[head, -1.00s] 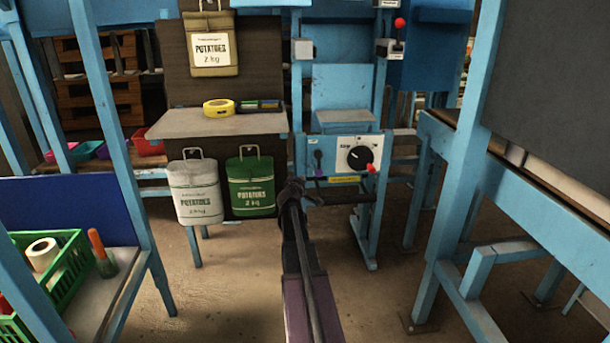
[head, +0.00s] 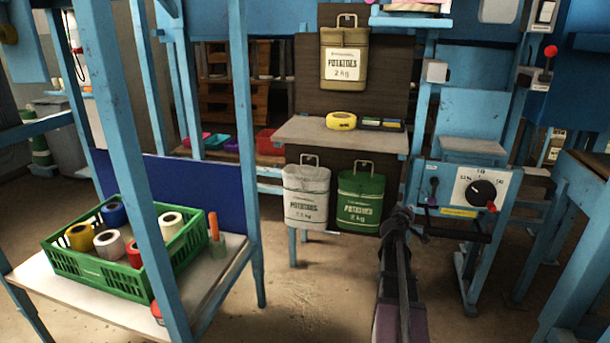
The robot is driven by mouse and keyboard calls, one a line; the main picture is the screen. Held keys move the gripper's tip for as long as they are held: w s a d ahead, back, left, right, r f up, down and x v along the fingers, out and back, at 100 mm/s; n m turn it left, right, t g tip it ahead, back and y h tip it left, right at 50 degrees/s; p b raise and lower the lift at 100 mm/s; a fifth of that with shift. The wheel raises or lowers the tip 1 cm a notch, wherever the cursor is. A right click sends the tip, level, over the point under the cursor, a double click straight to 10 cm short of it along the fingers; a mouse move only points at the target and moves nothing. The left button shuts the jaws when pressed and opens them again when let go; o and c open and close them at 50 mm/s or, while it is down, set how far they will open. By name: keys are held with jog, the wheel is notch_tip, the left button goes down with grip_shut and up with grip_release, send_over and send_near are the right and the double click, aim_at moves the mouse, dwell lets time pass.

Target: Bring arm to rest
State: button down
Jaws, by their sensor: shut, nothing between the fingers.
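My gripper (head: 404,214) is at the end of my arm, which reaches up from the lower right of the middle in the head view. It is shut and empty. Behind it a green potato sack (head: 359,200) hangs by its handle on the dark board, with a white sack (head: 307,197) to its left. A tan potato sack (head: 344,60) hangs higher on the same board. I cannot tell whether my gripper touches anything; it appears in front of the green sack's right side.
A blue machine with a dial panel (head: 467,192) stands right of my gripper. A shelf (head: 290,132) bears a yellow tape roll (head: 341,121). At left, a green crate (head: 105,270) of several rolls sits on a bench (head: 50,298). Blue posts frame both sides. Floor shows between.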

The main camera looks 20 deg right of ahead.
jog(key=a+f+m+g+y+p, duration=0.2)
jog(key=a+f+y, duration=0.2)
jog(key=a, duration=1.1)
jog(key=a+f+m+g+y+p, duration=0.15)
jog(key=a+f+y, duration=0.25)
jog(key=a, duration=1.1)
jog(key=s+a+f+n+g+y+p, duration=0.1)
jog(key=s+a+g+y+p, duration=0.15)
jog(key=s+a, duration=0.65)
jog(key=s+a+n+g+y+p, duration=0.1)
jog(key=s+a+g+y, duration=0.2)
jog(key=a, duration=1.2)
notch_tip(320, 180, up, 38)
jog(key=w+p, duration=0.1)
jog(key=p, duration=3.6)
jog(key=shift+d+f+p, duration=0.15)
jog(key=shift+d+p, duration=0.1)
jog(key=shift+p, duration=0.1)
jog(key=shift+w+y, duration=0.1)
jog(key=shift+y, duration=0.15)
